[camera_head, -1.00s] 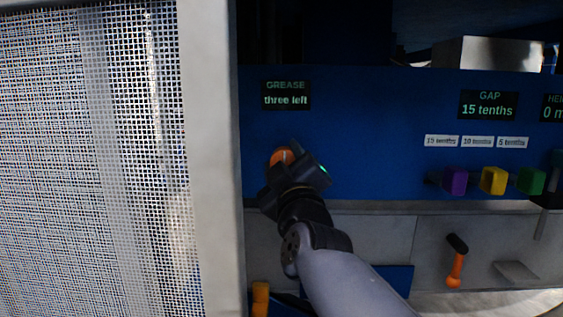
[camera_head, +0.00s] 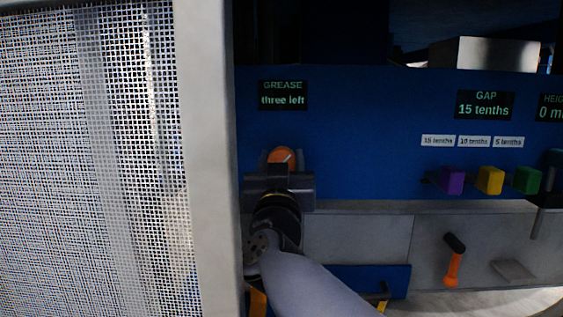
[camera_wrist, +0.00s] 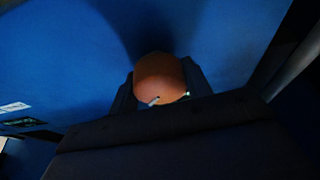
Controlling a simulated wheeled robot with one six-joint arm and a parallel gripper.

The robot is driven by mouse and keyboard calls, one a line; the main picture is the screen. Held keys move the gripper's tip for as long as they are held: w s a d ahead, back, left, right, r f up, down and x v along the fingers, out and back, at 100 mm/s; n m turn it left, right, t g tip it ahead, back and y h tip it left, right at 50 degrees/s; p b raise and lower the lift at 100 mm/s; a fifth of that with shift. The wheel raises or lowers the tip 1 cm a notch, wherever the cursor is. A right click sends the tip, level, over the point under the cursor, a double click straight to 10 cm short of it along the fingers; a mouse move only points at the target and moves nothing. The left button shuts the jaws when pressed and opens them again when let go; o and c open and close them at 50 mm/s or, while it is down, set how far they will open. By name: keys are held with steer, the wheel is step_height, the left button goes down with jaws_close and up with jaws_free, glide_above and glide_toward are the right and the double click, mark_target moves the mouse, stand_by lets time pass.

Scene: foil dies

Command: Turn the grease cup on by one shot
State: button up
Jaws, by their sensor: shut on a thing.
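The grease cup is an orange round knob (camera_head: 283,157) on the blue panel, below a display (camera_head: 283,96) that reads "GREASE three left". A pale line marks its face. My gripper (camera_head: 281,160) is shut on the knob, with one finger on each side of it. In the wrist view the orange knob (camera_wrist: 160,78) sits between the two dark fingers (camera_wrist: 160,88), with a short white mark near its lower edge. The gripper body hides the lower part of the knob in the head view.
A mesh guard with a pale frame (camera_head: 207,160) stands close on the left. To the right are a "GAP 15 tenths" display (camera_head: 484,105), purple (camera_head: 450,180), yellow (camera_head: 489,180) and green (camera_head: 526,180) blocks, and an orange-handled lever (camera_head: 453,265). A grey ledge runs below the panel.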

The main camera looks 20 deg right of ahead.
steer(key=shift+m+h, duration=0.4)
steer(key=shift+m, duration=0.4)
steer(key=o, duration=1)
step_height(320, 180, up, 10)
